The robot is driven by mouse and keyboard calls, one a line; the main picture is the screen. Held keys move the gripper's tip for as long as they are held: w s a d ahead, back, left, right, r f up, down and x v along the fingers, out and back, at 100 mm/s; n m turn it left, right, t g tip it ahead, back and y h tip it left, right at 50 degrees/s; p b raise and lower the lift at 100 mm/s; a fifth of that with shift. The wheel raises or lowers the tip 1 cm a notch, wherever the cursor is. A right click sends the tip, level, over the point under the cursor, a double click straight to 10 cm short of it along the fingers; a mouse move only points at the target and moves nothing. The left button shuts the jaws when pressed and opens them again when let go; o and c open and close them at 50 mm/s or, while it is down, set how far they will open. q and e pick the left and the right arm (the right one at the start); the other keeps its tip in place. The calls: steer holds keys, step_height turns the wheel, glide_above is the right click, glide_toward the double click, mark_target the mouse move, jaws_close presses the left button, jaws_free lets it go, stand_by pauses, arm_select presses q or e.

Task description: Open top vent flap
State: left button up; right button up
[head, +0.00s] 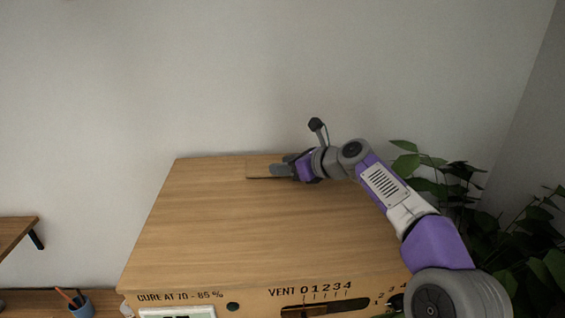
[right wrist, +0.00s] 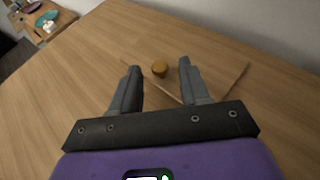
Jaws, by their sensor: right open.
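The wooden cabinet top (head: 230,220) has a vent flap (head: 258,170) near its back edge, seen as a thin rectangular outline. The flap's seams also show in the right wrist view (right wrist: 212,85). My right gripper (head: 276,170) reaches in from the right, low over the flap. My left gripper is out of view.
The wall stands close behind the cabinet. A leafy plant (head: 440,180) is at the right. The cabinet front carries a marked vent slot (head: 340,306). A shelf (head: 15,235) and a blue pen cup (head: 82,308) are at the left. The rest of the top is clear.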

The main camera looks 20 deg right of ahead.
steer(key=shift+w+a, duration=0.15)
steer(key=shift+a, duration=0.1)
steer(key=shift+w+f, duration=0.1)
steer(key=shift+w, duration=0.05)
steer(key=shift+c, duration=0.3)
jaws_close()
steer(key=shift+r, duration=0.4)
